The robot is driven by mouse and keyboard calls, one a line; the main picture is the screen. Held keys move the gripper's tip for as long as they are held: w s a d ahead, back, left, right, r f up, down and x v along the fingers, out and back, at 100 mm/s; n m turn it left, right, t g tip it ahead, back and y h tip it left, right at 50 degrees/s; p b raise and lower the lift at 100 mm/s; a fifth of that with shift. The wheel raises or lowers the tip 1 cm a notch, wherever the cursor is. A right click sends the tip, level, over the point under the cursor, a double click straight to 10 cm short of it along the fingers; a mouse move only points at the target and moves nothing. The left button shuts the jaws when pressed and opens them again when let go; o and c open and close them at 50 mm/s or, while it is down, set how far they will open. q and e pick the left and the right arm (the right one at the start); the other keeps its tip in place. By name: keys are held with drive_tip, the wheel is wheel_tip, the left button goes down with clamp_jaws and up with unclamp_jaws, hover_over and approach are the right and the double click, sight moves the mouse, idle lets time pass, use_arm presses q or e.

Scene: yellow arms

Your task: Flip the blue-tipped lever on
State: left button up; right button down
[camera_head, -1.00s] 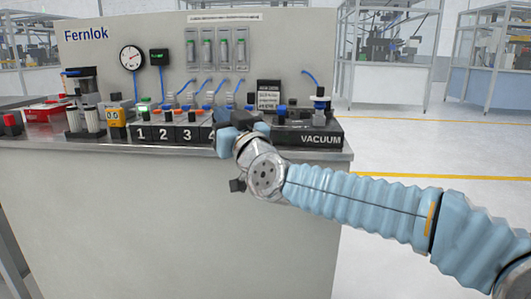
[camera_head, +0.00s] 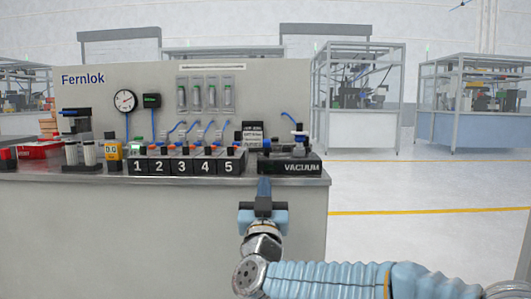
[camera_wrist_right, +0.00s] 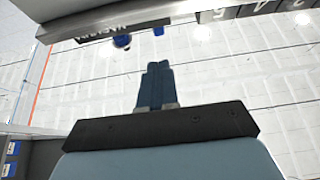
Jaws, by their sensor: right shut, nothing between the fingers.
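The black VACUUM block (camera_head: 302,167) stands at the right end of the bench top. A small blue tip (camera_head: 267,143) shows at the block's left end, probably the lever; its on or off position is too small to tell. In the right wrist view, a small blue tip (camera_wrist_right: 158,31) and a larger blue knob (camera_wrist_right: 122,41) show beside the VACUUM label. My right gripper (camera_head: 264,181) is shut and empty, in front of the bench edge and apart from the block, below it in the head view. Its closed fingers (camera_wrist_right: 158,68) show in the wrist view. My left gripper is out of view.
A row of numbered black blocks (camera_head: 183,168) stands left of the VACUUM block. A black sign (camera_head: 253,134) and a blue hose (camera_head: 288,117) rise behind it. The back panel (camera_head: 285,85) closes the bench's rear. Open floor (camera_head: 420,185) lies to the right.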

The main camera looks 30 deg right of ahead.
sight(266, 144)
drive_tip(key=p+x, duration=0.1)
drive_tip(key=x, duration=1.2)
drive_tip(key=shift+w+p, duration=0.1)
drive_tip(key=shift+p, duration=0.25)
